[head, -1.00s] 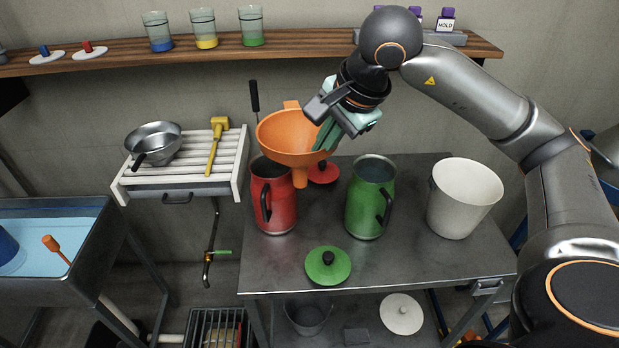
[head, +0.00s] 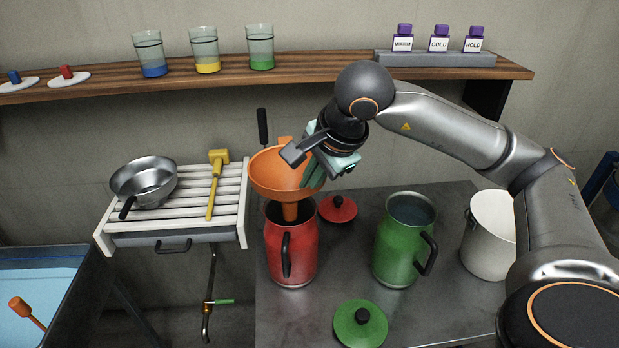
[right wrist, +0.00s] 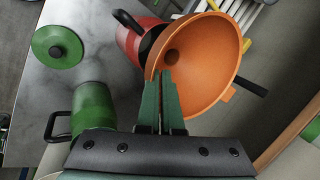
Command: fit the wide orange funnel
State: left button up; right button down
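The wide orange funnel (head: 272,174) is upright above the red can (head: 291,255). Its spout overlaps the can's open mouth in the head view; I cannot tell how far it is inside. My right gripper (head: 312,177) is shut on the funnel's near right rim. In the right wrist view, the fingers (right wrist: 160,85) are close together at the rim of the funnel (right wrist: 205,65), and the red can (right wrist: 131,42) shows behind it, partly hidden. The left gripper is not in view.
The open green can (head: 398,250) and white bucket (head: 488,240) stand to the right on the metal table (head: 290,310). Red (head: 338,208) and green (head: 361,325) lids lie there. A slatted rack (head: 180,215) holds a pan (head: 145,182) and yellow mallet (head: 215,185).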

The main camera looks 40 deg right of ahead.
notch_tip(320, 180, down, 5)
jog(key=b, duration=0.4)
jog(key=shift+f, duration=0.1)
jog(key=c, duration=1)
grip_release()
jog(key=v, duration=1.2)
jog(key=shift+s+r+p, duration=0.15)
jog(key=shift+r+p, duration=0.05)
jog(key=shift+p, duration=0.25)
